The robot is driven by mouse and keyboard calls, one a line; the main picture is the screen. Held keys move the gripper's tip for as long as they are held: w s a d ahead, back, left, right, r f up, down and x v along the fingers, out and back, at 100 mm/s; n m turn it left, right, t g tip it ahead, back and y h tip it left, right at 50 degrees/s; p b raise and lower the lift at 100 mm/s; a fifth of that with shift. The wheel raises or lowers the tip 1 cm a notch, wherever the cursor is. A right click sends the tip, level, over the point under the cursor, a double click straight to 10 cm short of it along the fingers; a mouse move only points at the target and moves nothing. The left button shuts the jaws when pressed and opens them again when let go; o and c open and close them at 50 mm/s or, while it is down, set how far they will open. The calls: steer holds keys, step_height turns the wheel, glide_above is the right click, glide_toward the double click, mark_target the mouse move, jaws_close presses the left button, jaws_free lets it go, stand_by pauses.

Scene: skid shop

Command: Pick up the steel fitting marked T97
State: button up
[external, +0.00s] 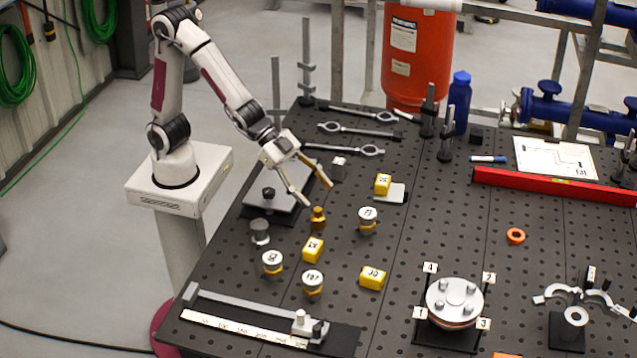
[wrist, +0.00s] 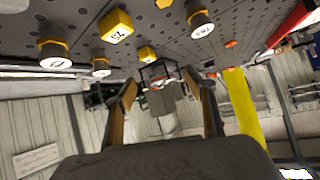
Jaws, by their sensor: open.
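Three round steel fittings with yellow-orange bands and marked white tops stand on the dark perforated table. The front one (external: 312,279) has a mark that looks most like T97, though it is small. Another fitting (external: 272,259) stands to its left and a third (external: 367,215) farther back right; their marks are hard to read. The wrist view also shows banded fittings (wrist: 55,58), but I cannot match them to the external ones with certainty. My gripper (external: 317,194) is open and empty above the table, behind the fittings. Its spread fingers show in the wrist view (wrist: 162,86).
Yellow marked blocks (external: 313,249) stand among the fittings, with a brass fitting (external: 318,218) below my gripper. A grey rail with a ruler (external: 245,328) lies in front. A flanged assembly (external: 455,301) stands front right. A red level (external: 555,186) lies at right.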

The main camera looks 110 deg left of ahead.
mark_target(309, 273)
steer(key=d+f, duration=0.1)
steer(key=d, duration=0.1)
steer(key=w+d+f+m+h, duration=0.1)
steer(key=d, duration=0.2)
steer(key=w+d+f+h, duration=0.1)
steer(key=d+f, duration=0.1)
steer(key=shift+d+m, duration=0.3)
steer(key=shift+d, duration=0.05)
steer(key=d+f+h, duration=0.1)
steer(key=d, duration=0.1)
steer(key=d+f+m+h, duration=0.1)
steer(key=d, duration=0.2)
steer(key=d+f+h, duration=0.1)
steer(key=d, duration=0.1)
steer(key=shift+s+d+f+m+g, duration=0.25)
steer(key=shift+d+f+m+g, duration=0.05)
steer(key=shift+f+g, duration=0.1)
steer(key=shift+s+d+f+h, duration=0.2)
steer(key=shift+d+h, duration=0.1)
steer(key=shift+d, duration=0.2)
steer(key=shift+w, duration=0.1)
steer(key=shift+x, duration=1.25)
steer(key=shift+f, duration=0.1)
steer(key=shift+x, duration=2.6)
steer(key=shift+d, duration=0.1)
